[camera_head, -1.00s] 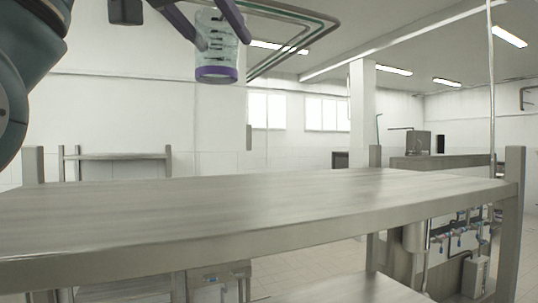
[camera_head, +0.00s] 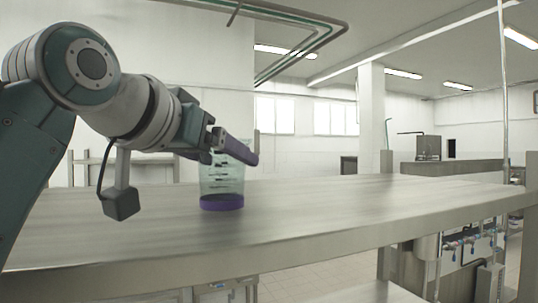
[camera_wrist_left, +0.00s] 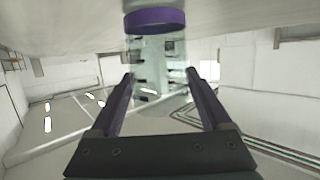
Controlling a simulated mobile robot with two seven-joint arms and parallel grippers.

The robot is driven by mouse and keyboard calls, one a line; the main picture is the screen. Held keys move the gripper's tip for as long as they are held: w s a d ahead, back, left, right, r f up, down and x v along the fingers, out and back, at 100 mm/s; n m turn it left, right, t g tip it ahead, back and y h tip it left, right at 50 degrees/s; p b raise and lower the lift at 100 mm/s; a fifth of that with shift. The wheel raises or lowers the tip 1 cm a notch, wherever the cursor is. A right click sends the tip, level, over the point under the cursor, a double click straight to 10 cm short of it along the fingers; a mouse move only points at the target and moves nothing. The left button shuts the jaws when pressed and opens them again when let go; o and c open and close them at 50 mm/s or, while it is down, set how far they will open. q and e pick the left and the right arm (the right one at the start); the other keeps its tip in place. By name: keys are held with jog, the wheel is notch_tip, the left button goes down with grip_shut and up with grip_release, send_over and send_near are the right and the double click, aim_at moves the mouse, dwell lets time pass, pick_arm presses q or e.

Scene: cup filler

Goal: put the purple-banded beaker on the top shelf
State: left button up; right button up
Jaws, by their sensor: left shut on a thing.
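The clear beaker with a purple band at its base (camera_head: 222,190) is upright at the top shelf (camera_head: 330,206), toward its left half. Its base appears at the shelf surface; I cannot tell whether it touches or hovers just above. My left gripper (camera_head: 232,150) reaches in from the left and is shut on the beaker's upper part. In the left wrist view, the beaker (camera_wrist_left: 155,62) stands between the two fingers (camera_wrist_left: 160,92), with its purple base close to the shelf surface (camera_wrist_left: 60,22). My right gripper is not in view.
The shelf top is clear to the right of the beaker. A metal post (camera_head: 527,240) stands at the shelf's right end. A lower shelf (camera_head: 370,293) shows below. A counter with equipment (camera_head: 428,147) stands farther back at right.

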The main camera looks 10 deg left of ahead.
pick_arm(q)
jog(key=shift+f, duration=0.15)
jog(key=o, duration=1.2)
jog(key=shift+c, duration=0.2)
jog(key=shift+r, duration=0.3)
jog(key=b+v, duration=0.1)
jog(key=v, duration=1.1)
